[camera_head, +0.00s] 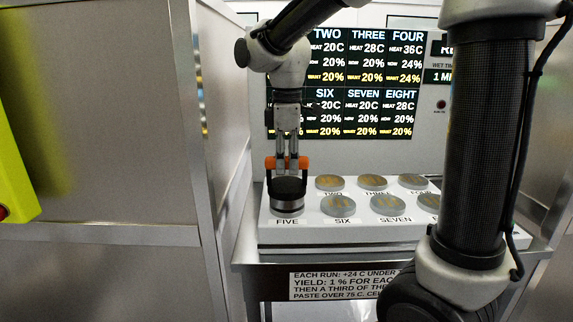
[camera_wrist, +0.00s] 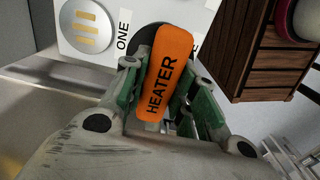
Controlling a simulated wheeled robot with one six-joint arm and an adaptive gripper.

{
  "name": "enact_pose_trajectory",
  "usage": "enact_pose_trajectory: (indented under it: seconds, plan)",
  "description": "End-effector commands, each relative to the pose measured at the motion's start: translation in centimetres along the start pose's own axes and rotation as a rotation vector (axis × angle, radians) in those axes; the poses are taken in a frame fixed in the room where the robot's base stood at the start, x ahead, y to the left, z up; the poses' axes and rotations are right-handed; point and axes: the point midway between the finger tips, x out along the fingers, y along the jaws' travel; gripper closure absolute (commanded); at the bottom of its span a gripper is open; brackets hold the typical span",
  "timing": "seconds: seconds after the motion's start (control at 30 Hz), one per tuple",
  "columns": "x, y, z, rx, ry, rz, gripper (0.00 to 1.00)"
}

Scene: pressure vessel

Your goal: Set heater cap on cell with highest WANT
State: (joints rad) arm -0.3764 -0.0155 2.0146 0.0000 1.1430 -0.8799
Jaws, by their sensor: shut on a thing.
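My gripper (camera_head: 287,163) is shut on the heater cap (camera_head: 287,188), a dark round cap with an orange handle. The handle, marked HEATER (camera_wrist: 166,72), lies between my fingers in the wrist view. The cap is at the pale round cell FIVE (camera_head: 287,207), right above or on it; I cannot tell if it touches. Cells TWO (camera_head: 330,183), THREE (camera_head: 372,183), FOUR (camera_head: 412,181), SIX (camera_head: 338,206) and SEVEN (camera_head: 387,205) are uncovered. Cell ONE (camera_wrist: 86,26) shows in the wrist view. The display (camera_head: 350,85) reads WANT 24% for FOUR, 20% for TWO, THREE, SIX, SEVEN, EIGHT; ONE and FIVE are hidden.
The cells sit on a white block (camera_head: 330,237) on a metal bench with a printed notice (camera_head: 340,285). A grey wall panel (camera_head: 95,110) stands close on the left. My arm hides part of cell EIGHT. A wooden box (camera_wrist: 268,55) shows at right in the wrist view.

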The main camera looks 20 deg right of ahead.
Motion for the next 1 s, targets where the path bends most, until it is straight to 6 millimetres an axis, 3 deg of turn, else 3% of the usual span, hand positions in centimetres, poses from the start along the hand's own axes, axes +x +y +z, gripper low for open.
enact_pose_trajectory:
  seconds: [0.43, 0.47, 0.57, 0.87, 1.0]
  plan:
    - [0.9, 0.0, 0.0, -0.001, 0.0, 0.001, 1.0]
    - [1.0, 0.0, 0.0, 0.0, 0.0, 0.0, 0.69]
    - [1.0, 0.0, 0.0, 0.0, 0.0, 0.0, 0.51]
    - [0.9, 0.0, 0.0, 0.0, 0.0, 0.001, 0.51]
    - [-0.3, 0.1, -0.1, 0.0, 0.002, 0.003, 0.51]
